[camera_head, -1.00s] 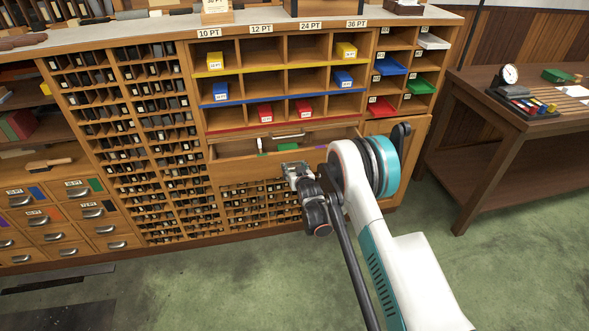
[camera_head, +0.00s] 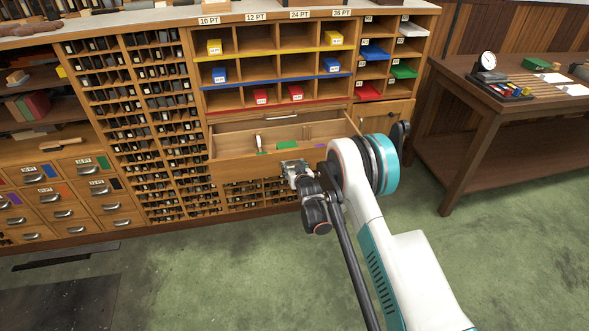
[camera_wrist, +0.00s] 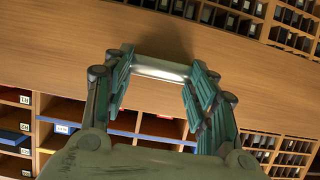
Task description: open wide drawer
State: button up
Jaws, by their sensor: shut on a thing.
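The wide drawer (camera_head: 230,169) sits below the red-edged shelf row in the wooden cabinet. It stands pulled out, and its inside shows, with a green item (camera_head: 287,146) and a small white item (camera_head: 258,141) in it. My gripper (camera_head: 292,166) is at the drawer's front. In the wrist view the drawer front (camera_wrist: 210,60) fills much of the picture, and its metal handle (camera_wrist: 160,69) lies between the fingers of my gripper (camera_wrist: 158,82). The fingers are shut on the handle. My arm hides the drawer's right end.
Open cubbies with coloured boxes (camera_head: 220,73) are above the drawer. A tall rack of small slots (camera_head: 125,110) stands to the left, with several small drawers (camera_head: 60,213) beyond it. A dark wooden table (camera_head: 470,125) stands at the right.

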jog(key=shift+s, duration=0.15)
jog(key=o, duration=1.7)
jog(key=shift+f, duration=0.1)
jog(key=v, duration=0.7)
jog(key=shift+s, duration=0.2)
